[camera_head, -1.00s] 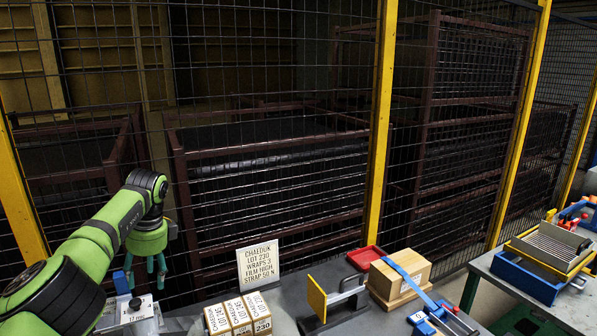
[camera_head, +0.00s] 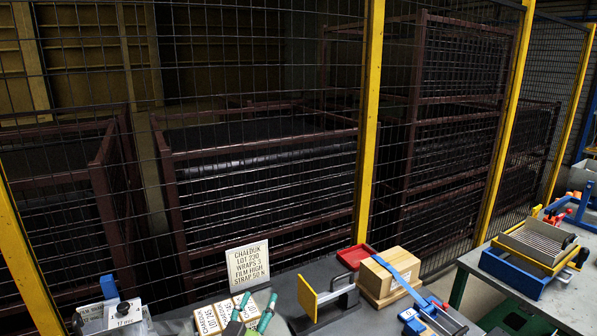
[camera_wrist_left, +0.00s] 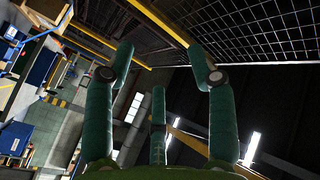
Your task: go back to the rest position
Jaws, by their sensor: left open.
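In the head view only the teal fingertips of my left gripper (camera_head: 255,312) show, at the bottom edge in front of the small white-labelled cartons (camera_head: 207,320). The rest of that arm is out of the picture. In the left wrist view the gripper (camera_wrist_left: 159,66) has its three teal fingers spread wide with nothing between them. Beyond them are dark roof structure, mesh and bright lights. My right gripper is in neither view.
A grey bench holds a lot sign (camera_head: 247,264), a yellow-plated fixture (camera_head: 308,297), a red tray (camera_head: 356,256), a strapped wooden block (camera_head: 391,272) and a labelled device (camera_head: 123,314). A mesh fence with yellow posts (camera_head: 368,130) stands behind. A second table (camera_head: 540,300) is at right.

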